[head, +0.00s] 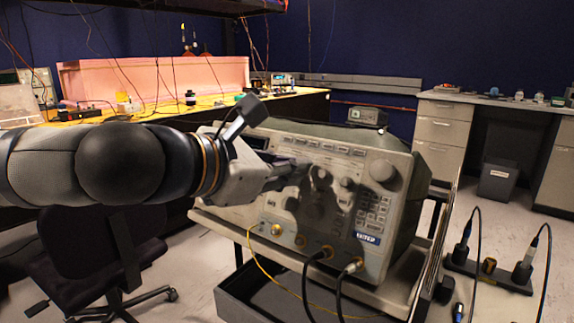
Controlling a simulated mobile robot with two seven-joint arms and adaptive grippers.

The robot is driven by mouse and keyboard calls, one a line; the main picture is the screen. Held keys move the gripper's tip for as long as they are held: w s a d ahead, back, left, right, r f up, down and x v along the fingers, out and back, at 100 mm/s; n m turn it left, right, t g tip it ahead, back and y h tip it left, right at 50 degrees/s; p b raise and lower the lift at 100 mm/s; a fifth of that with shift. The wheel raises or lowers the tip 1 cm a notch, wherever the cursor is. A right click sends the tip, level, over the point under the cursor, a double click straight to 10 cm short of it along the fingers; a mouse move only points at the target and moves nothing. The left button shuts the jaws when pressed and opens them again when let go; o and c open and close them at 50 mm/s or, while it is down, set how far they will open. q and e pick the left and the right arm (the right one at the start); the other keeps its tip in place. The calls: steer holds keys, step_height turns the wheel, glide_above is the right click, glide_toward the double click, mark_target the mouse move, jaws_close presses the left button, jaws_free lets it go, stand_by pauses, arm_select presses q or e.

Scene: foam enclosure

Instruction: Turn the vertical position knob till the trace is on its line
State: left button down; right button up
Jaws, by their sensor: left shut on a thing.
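The oscilloscope (402,205) is a grey bench instrument on a cart, with its front panel turned toward me. My left gripper (303,172) reaches in from the left. Its fingers are shut at the panel, on a small knob that they mostly hide; I take this to be the vertical position knob. The screen is largely covered by my gripper, so the trace and its line cannot be seen. A large round knob (382,170) sits at the upper right of the panel. My right gripper is not in view.
Black cables (318,255) and a yellow cable (262,262) hang from the lower panel sockets. The cart (240,235) carries the oscilloscope. A black chair (95,245) stands at left. Black plugs (524,268) stand on a surface at lower right.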

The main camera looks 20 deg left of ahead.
arm_select(q)
steer(key=n, duration=0.4)
steer(key=n+y, duration=0.1)
steer(key=n, duration=0.3)
steer(key=shift+d+t, duration=0.1)
steer(key=shift+t, duration=0.2)
steer(key=n+y+p, duration=0.1)
steer(key=n, duration=0.5)
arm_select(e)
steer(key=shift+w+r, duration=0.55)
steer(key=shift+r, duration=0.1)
arm_select(q)
steer(key=shift+n, duration=0.4)
steer(key=c, duration=1.9)
jaws_free()
